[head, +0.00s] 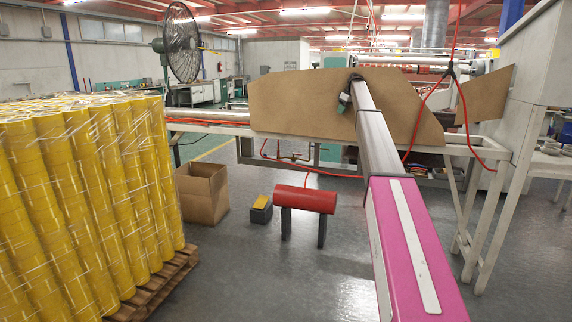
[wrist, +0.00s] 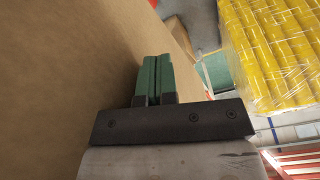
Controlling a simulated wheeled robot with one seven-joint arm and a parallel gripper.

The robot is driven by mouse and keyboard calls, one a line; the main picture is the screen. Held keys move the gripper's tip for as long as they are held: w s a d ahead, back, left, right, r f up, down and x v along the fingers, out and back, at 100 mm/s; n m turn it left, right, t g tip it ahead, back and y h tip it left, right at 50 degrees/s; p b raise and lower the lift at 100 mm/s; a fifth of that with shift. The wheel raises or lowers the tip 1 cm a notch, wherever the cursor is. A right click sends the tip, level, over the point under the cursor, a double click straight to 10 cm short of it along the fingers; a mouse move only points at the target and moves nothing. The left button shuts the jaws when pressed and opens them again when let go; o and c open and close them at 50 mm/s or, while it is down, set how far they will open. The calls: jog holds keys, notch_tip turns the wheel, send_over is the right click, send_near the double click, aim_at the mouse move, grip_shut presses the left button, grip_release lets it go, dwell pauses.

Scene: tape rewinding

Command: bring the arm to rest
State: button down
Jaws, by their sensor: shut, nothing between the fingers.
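My arm (head: 385,150) reaches out from the lower right of the head view towards the brown panel (head: 290,100). My gripper (head: 342,106) is small at its far end, in front of the panel in that view. In the wrist view my gripper (wrist: 157,64) shows two green fingers pressed together, with nothing between them. The brown panel (wrist: 60,70) fills the left of the wrist view, close beside the fingers. I cannot tell whether they touch it.
A pallet (head: 160,285) of stacked yellow tape rolls (head: 90,190) stands at the left. A white frame (head: 500,210) is at the right.

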jog(key=s+a+f+m+h, duration=0.1)
jog(key=s+a+f+m, duration=0.25)
jog(key=s+f, duration=1.35)
jog(key=s+a+f+m+h, duration=0.15)
jog(key=s+a+f, duration=0.35)
jog(key=s+f, duration=1.2)
jog(key=s+a+f+m, duration=0.1)
jog(key=s+f, duration=0.4)
jog(key=s, duration=0.8)
jog(key=s+a+f+m+g+h, duration=0.1)
jog(key=s+f, duration=0.4)
jog(key=s, duration=0.8)
jog(key=s+a+f+m, duration=0.1)
jog(key=s+f+m, duration=0.2)
jog(key=s, duration=1)
notch_tip(320, 180, down, 2)
jog(key=shift+s+f+m+g, duration=0.1)
jog(key=shift+s+m+g, duration=0.2)
jog(key=shift+a+h, duration=0.1)
jog(key=shift+h, duration=0.15)
